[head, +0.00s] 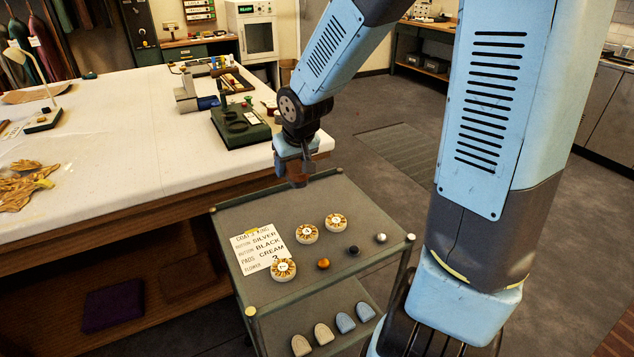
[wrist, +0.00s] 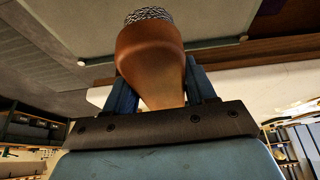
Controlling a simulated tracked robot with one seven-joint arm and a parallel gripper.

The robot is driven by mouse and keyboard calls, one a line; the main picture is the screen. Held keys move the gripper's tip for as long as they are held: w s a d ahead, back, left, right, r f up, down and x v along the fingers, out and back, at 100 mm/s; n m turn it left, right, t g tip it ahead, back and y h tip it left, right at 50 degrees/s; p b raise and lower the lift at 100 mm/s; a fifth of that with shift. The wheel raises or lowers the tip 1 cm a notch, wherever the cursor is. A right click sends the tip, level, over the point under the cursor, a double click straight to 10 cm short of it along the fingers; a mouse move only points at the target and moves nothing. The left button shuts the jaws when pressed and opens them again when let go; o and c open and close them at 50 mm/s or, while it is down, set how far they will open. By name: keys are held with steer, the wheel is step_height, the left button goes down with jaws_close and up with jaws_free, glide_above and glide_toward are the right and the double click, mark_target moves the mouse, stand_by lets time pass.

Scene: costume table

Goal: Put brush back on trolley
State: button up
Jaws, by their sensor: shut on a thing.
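The brush (wrist: 150,50) has a brown body and a dark, wiry bristle tip. It fills the upper middle of the wrist view, between my two blue fingers. My gripper (head: 297,168) is shut on it and also shows in the wrist view (wrist: 160,85). In the head view the brush (head: 298,181) is small and partly hidden, held above the back edge of the trolley top. The trolley (head: 225,225) is a grey two-level cart in front of the white table. I cannot tell any gap between brush and trolley exactly.
On the trolley's top lie a written card (head: 260,247), several round patterned discs (head: 307,234), and an orange (head: 323,264), a black and a silver knob. Pads (head: 345,322) lie on the lower shelf. The white table (head: 120,120) stands behind left with a green device (head: 240,127). The trolley top's back part is clear.

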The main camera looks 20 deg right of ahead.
steer(key=w+d+f, duration=0.6)
steer(key=w, duration=0.1)
steer(key=w+d+f, duration=0.3)
steer(key=shift+w+d+f, duration=0.1)
steer(key=shift+w+d, duration=0.05)
steer(key=shift+w, duration=0.05)
steer(key=shift+w+d+f, duration=0.15)
steer(key=shift+w+f, duration=0.1)
steer(key=shift+f, duration=1.6)
steer(key=shift+s, duration=0.1)
steer(key=o, duration=1.2)
steer(key=shift+r, duration=0.1)
steer(key=v, duration=1.1)
steer(key=shift+r, duration=0.35)
